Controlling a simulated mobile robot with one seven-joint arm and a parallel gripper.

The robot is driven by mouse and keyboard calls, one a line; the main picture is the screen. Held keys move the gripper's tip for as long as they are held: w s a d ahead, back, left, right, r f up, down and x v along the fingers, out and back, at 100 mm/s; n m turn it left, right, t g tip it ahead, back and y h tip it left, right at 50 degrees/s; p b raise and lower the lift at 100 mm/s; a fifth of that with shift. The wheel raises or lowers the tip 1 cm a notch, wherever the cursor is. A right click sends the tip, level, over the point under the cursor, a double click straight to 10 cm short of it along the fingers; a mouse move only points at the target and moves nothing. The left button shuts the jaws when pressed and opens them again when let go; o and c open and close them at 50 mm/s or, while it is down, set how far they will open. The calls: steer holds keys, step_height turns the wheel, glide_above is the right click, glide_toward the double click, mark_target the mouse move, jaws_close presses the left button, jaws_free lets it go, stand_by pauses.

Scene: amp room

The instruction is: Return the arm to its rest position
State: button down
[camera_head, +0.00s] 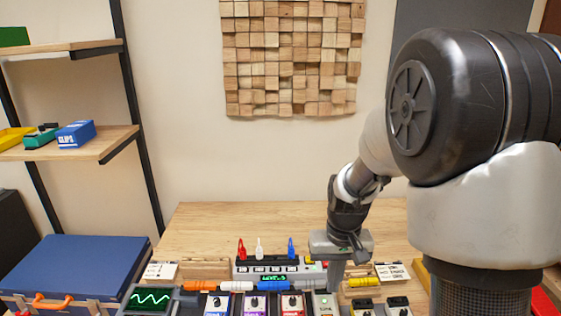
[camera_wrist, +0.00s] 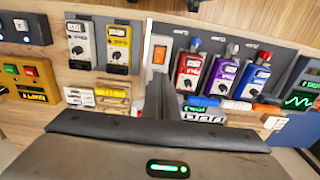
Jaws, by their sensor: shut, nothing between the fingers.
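My arm reaches from the right side of the head view, its large joint close to the camera, down to the wooden table (camera_head: 195,222). My gripper (camera_head: 335,280) points downward over the equipment on the table, its fingers together and empty. In the wrist view the closed fingers (camera_wrist: 158,95) show as one dark upright shape in front of the pedals. Just behind them is a white pedal with an orange switch (camera_wrist: 158,54). I cannot tell whether the fingertips touch anything.
A green-trace scope (camera_head: 148,298) and blue case (camera_head: 75,265) stand farther left. The table's back left is clear.

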steer(key=s+r+t+p, duration=0.2)
steer(key=s+r, duration=0.6)
steer(key=r, duration=0.3)
steer(key=s+r+t+p, duration=0.1)
steer(key=s+r+t, duration=0.2)
steer(key=s+r, duration=0.6)
step_height(320, 180, up, 3)
steer(key=shift+s+r+p, duration=0.1)
steer(key=shift+s+p, duration=0.15)
steer(key=shift+p, duration=0.1)
